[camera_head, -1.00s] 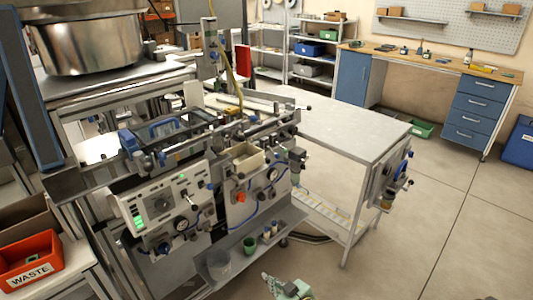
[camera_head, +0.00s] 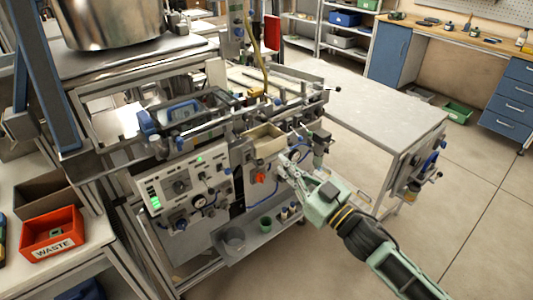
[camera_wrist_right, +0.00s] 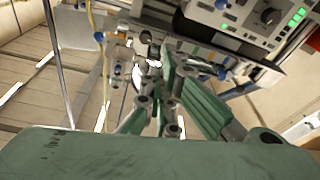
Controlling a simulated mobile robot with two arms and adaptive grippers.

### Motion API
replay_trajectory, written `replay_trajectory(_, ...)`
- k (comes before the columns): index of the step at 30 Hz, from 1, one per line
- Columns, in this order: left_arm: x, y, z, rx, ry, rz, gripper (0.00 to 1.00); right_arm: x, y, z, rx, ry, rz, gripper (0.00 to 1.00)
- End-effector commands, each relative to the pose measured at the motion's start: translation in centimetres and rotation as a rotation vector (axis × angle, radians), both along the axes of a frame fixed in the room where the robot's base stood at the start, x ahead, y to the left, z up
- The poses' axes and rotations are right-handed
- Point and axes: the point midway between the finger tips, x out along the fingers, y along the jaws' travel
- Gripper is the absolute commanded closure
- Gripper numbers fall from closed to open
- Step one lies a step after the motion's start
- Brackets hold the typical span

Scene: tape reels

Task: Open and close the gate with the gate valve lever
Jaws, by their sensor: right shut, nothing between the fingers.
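My right gripper (camera_head: 284,164) reaches in from the lower right to the front of the machine (camera_head: 183,186). Its fingertips are together and empty, in front of the right-hand panel, just right of an orange-red knob (camera_head: 260,177). In the right wrist view the closed gripper (camera_wrist_right: 157,65) points at blue-knobbed fittings and metal parts. Whether the fingers touch a fitting is unclear. I cannot make out for certain which part is the gate valve lever. A small lever (camera_head: 203,178) stands on the control panel with green lights, left of the gripper. My left gripper is not in view.
A cream hopper box (camera_head: 264,143) sits just above the gripper. A lower shelf (camera_head: 230,262) holds small cups. A grey table (camera_head: 385,115) stands to the right, with open floor before it. A red waste bin (camera_head: 52,232) is at left.

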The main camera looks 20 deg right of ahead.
Motion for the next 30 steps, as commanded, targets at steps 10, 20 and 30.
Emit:
replay_trajectory(10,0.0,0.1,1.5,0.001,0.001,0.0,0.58,3.7,1.6,1.2,0.002,-0.003,-0.001,1.0)
replay_trajectory(20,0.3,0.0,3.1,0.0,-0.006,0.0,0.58,9.1,3.8,1.1,0.002,0.008,-0.003,1.0)
replay_trajectory(30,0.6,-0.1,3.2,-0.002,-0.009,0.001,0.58,8.8,3.1,-2.0,0.0,0.002,-0.001,1.0)
